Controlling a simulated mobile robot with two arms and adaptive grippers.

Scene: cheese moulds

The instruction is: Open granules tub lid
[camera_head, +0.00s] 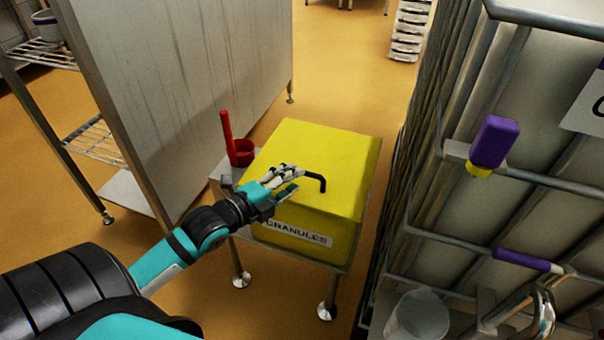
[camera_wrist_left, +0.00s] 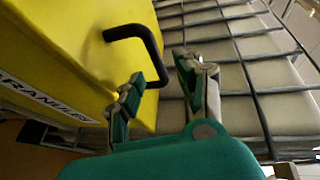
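The yellow granules tub (camera_head: 300,237) stands on a small metal stand, its yellow lid (camera_head: 335,150) lying flat and closed on top. A black bent handle (camera_head: 319,180) is on the lid; it also shows in the left wrist view (camera_wrist_left: 128,32). My left gripper (camera_head: 295,176) is over the lid, just left of the handle in the head view. In the left wrist view its fingers (camera_wrist_left: 156,75) are spread apart, with the handle's bent end between or just beyond them; I cannot tell whether they touch it. My right gripper is not in view.
A red scoop (camera_head: 241,152) with an upright handle stands behind the tub's left corner. A steel panel (camera_head: 190,80) rises on the left. A wire cage rack (camera_head: 430,160) stands close on the right, with a purple bottle (camera_head: 494,141). Floor behind the tub is clear.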

